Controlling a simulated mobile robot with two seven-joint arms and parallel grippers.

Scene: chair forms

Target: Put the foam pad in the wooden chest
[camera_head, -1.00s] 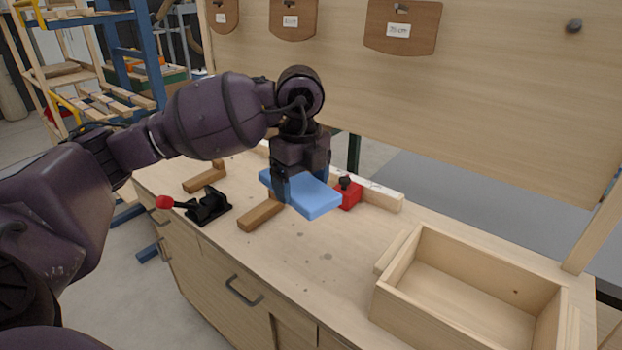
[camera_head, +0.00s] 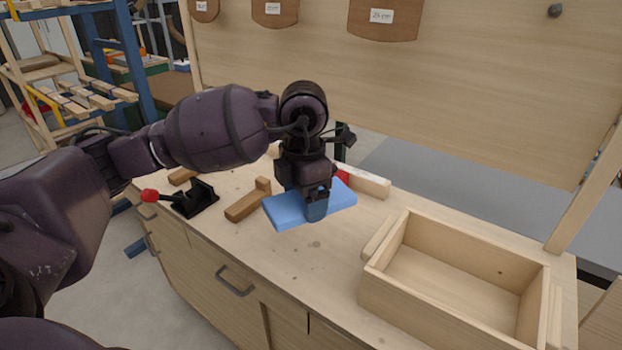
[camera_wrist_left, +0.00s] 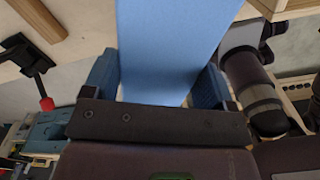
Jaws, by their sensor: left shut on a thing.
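The blue foam pad (camera_head: 285,209) is held by my left gripper (camera_head: 316,212) over the workbench, left of the chest. In the left wrist view the pad (camera_wrist_left: 172,45) stretches out between the two blue fingers of the left gripper (camera_wrist_left: 158,92), which is shut on it. The pad looks roughly level and appears to be above the bench top; the exact gap cannot be told. The open wooden chest (camera_head: 395,302) stands at the right of the bench, and its visible inside is empty. My right gripper is not in view.
A black toggle clamp with a red knob (camera_head: 197,198) and a wooden block (camera_head: 243,204) lie left of the pad. A red piece (camera_head: 342,176) and a pale rail (camera_head: 371,185) are behind it. Bare bench top (camera_head: 318,262) lies between pad and chest.

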